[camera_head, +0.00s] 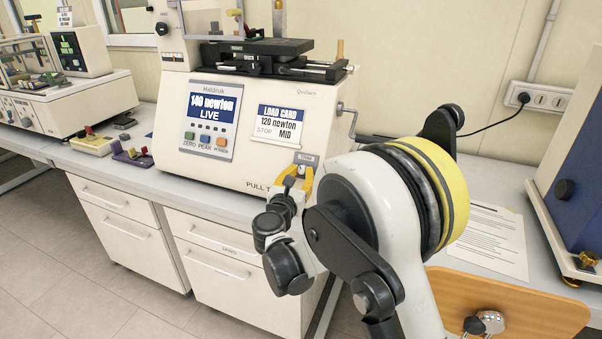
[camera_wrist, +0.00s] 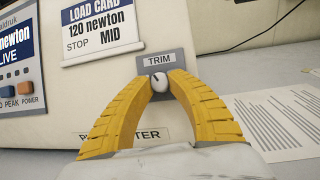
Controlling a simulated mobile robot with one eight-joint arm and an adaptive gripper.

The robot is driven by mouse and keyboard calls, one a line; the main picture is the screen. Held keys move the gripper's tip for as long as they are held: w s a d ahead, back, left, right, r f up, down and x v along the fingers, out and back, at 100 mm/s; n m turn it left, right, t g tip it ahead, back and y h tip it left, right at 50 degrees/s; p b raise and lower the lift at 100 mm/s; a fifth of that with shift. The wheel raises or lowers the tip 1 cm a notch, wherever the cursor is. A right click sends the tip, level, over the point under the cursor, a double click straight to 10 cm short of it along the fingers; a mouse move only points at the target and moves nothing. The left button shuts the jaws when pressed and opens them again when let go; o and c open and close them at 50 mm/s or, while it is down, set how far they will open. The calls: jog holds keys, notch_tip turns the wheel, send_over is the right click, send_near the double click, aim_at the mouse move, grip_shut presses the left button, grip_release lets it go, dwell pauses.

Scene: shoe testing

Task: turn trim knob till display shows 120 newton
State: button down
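The display (camera_head: 212,107) on the cream tester reads "140 newton LIVE"; part of it also shows in the wrist view (camera_wrist: 14,50). The load card (camera_head: 280,123) to its right reads "120 newton", "STOP MID". The trim knob (camera_wrist: 159,84) is small, round and pale, with a dark pointer mark tilted up and slightly left, below the TRIM label (camera_wrist: 159,60). My gripper (camera_wrist: 160,83) has its yellow fingertips on both sides of the knob, seemingly touching it. In the head view my gripper (camera_head: 297,182) is at the tester's lower right, and the knob is hard to make out.
A crank handle (camera_head: 347,112) sticks out of the tester's right side above my arm. Printed paper (camera_head: 492,240) lies on the bench to the right. A blue-fronted machine (camera_head: 575,190) stands at the far right. Small colored items (camera_head: 132,155) sit on the bench at left.

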jog(key=shift+d+n+y, duration=0.1)
jog(key=shift+n+y, duration=0.2)
jog(key=shift+n, duration=0.2)
jog(key=n+y, duration=0.2)
jog(key=n, duration=0.1)
jog(key=shift+d, duration=0.1)
jog(key=shift+n+y, duration=0.8)
jog(key=shift+n, duration=0.9)
jog(key=shift+g, duration=0.3)
jog(key=c, duration=1.2)
grip_release()
jog(key=shift+d, duration=0.1)
jog(key=s+r, duration=0.1)
jog(key=s, duration=1.1)
jog(key=shift+r, duration=0.15)
